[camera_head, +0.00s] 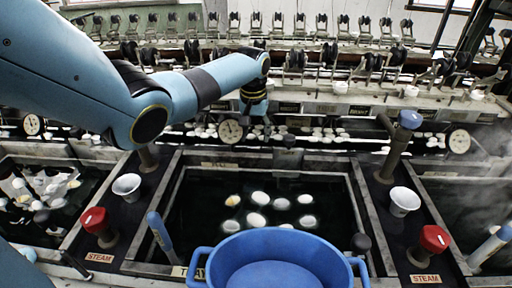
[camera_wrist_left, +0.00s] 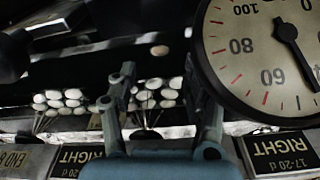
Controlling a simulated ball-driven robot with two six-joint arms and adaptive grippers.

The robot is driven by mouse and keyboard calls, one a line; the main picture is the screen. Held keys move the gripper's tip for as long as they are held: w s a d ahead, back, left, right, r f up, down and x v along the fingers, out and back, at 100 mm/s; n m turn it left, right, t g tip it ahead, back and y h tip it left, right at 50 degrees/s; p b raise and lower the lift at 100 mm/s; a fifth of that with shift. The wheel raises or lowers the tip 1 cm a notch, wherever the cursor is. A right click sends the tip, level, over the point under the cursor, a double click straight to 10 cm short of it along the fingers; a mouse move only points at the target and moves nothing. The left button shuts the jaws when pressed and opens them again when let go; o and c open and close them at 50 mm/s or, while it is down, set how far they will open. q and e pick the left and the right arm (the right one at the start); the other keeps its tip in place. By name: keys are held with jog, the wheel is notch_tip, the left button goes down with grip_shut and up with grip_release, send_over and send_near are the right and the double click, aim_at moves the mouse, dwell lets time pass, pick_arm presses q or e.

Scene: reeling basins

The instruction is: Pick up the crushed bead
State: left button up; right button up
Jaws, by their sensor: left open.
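My left gripper (camera_head: 258,112) hangs from the blue arm over the ledge behind the middle basin, near the round dial. In the left wrist view its two fingers (camera_wrist_left: 157,75) stand apart with nothing held between them. A small tan oval piece (camera_wrist_left: 159,50) lies on a dark surface beyond the fingertips, apart from the white cocoons. It may be the crushed bead, but its shape is too small to be sure. I cannot pick it out in the head view. My right gripper is not in view.
A round dial (camera_wrist_left: 275,50) stands close beside the right finger. Rows of white cocoons (camera_wrist_left: 60,100) lie beyond the fingers. The middle basin (camera_head: 178,215) holds several floating cocoons. A blue tub (camera_head: 225,265) stands in front, with red steam knobs (camera_head: 95,220) at the sides.

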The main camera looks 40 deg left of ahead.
pick_arm(q)
jog(key=f, duration=0.1)
jog(key=f+b, duration=0.1)
jog(key=f, duration=0.3)
jog(key=shift+w+a+f+b, duration=0.1)
jog(key=shift+w+a+b, duration=0.05)
jog(key=shift+w+b, duration=0.2)
jog(key=shift+s, duration=0.1)
jog(key=c, duration=0.8)
